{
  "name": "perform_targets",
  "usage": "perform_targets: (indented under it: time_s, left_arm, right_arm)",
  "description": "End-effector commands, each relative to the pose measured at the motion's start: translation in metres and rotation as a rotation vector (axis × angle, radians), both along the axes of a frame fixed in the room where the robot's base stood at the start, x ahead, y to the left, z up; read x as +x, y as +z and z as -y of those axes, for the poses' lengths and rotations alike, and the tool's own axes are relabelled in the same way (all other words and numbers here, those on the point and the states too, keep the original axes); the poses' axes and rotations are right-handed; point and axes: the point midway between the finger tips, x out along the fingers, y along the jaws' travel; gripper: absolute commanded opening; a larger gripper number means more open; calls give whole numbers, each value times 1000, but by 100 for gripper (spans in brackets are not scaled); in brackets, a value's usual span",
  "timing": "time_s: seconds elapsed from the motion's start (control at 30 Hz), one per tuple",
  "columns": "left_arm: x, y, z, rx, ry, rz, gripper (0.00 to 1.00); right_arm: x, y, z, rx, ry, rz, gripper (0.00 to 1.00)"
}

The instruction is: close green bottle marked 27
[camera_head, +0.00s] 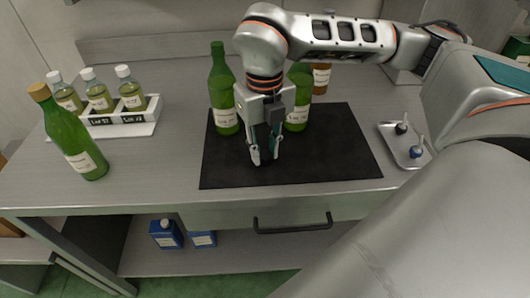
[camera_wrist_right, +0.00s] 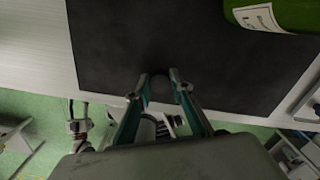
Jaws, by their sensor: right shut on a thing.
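My right gripper (camera_head: 265,160) points down over the black mat, its fingers closed on a small dark piece. The wrist view also shows the dark piece (camera_wrist_right: 160,89) between the fingertips; it looks like a stopper, but I cannot be sure. A green bottle (camera_head: 222,92) stands upright on the mat left of the gripper, with no stopper visible in its neck. A second green bottle (camera_head: 298,113) stands behind and right of the gripper, its top partly hidden by my arm. Their label numbers are too small to read surely. A labelled green bottle lies across the wrist view's corner (camera_wrist_right: 275,12). My left gripper is out of view.
A corked green bottle (camera_head: 73,140) stands at the left, before a white rack (camera_head: 140,124) of small bottles. An amber bottle (camera_head: 321,78) stands behind. A tray (camera_head: 391,139) at the right holds two stoppers. The mat's (camera_head: 335,160) front is clear.

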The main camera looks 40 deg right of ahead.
Motion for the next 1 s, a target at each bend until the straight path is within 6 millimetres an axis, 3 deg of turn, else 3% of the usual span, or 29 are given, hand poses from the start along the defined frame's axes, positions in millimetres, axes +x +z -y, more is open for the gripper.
perform_targets:
  time_s: [0.17,0.6,0.8,1.0]
  left_arm:
    - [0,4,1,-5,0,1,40]
    - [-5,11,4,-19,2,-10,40]
    - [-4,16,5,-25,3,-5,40]
    - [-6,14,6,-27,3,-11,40]
  right_arm:
    - [1,33,0,0,-2,7,14]
    - [1,149,0,0,-1,7,14]
    - [0,178,0,0,-3,2,14]
    - [0,188,0,0,0,0,14]
